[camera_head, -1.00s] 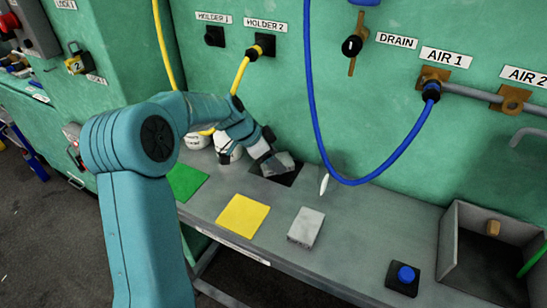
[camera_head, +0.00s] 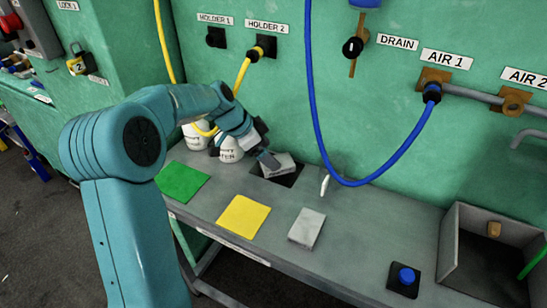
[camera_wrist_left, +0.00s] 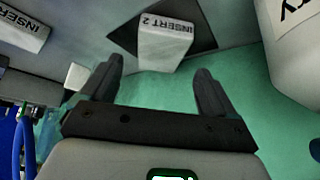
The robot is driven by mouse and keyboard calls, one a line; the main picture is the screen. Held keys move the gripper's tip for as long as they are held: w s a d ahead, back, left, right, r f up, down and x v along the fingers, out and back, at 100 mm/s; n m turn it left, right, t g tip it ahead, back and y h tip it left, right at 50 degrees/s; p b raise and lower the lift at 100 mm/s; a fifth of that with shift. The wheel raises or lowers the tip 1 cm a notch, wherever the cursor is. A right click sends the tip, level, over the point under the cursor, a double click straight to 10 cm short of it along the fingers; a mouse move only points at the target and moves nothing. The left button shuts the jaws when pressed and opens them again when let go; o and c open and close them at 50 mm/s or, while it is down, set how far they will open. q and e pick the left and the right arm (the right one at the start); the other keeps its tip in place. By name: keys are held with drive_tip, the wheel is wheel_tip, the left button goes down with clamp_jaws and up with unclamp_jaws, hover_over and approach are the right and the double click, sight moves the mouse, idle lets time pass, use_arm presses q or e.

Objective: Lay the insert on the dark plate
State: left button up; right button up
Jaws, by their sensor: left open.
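A pale grey block labelled INSERT 2 (camera_wrist_left: 165,48) lies on the dark plate (camera_wrist_left: 205,40), which shows as a dark diamond around it in the left wrist view. In the head view the insert (camera_head: 279,166) sits on the dark plate (camera_head: 291,179) at the back of the bench, against the green wall. My left gripper (camera_wrist_left: 158,70) is open, its two fingers spread and clear of the insert. In the head view the left gripper (camera_head: 266,158) is just left of the insert. My right gripper is not in view.
Another grey insert (camera_head: 306,229) lies nearer the bench front. Green (camera_head: 182,182) and yellow (camera_head: 243,216) plates lie to its left. White bottles (camera_head: 228,150) stand close behind my left wrist. A blue hose (camera_head: 390,165) hangs right of the dark plate. A blue button (camera_head: 406,275) and open bin (camera_head: 455,245) are right.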

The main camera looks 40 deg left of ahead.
use_arm(q)
drive_tip(key=v, duration=0.7)
drive_tip(key=shift+s+r, duration=0.15)
drive_tip(key=shift+r, duration=0.2)
drive_tip(key=shift+a, duration=0.1)
drive_tip(key=shift+s, duration=0.1)
